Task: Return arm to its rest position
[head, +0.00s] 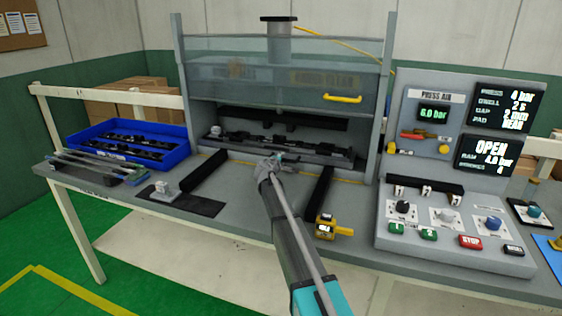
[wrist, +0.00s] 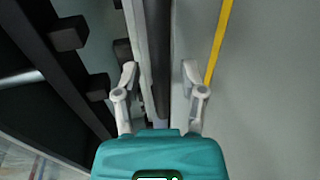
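My gripper (head: 275,162) is at the end of my arm, over the bench in front of the press opening. In the wrist view my gripper (wrist: 161,78) has its two fingers spread apart with nothing between them. Below it in that view run a dark bar (wrist: 160,50) and a pale ledge edge. The press (head: 375,110) has its clear guard (head: 290,80) raised, with a yellow handle on it. A long dark part (head: 290,145) lies on the press bed.
A blue tray (head: 185,152) with dark parts stands at the left. Two black rails (head: 205,171) (head: 318,193) stand on the bench. A yellow device (head: 326,229) is right of my arm. The control panel (head: 455,235) fills the right; a display reads OPEN.

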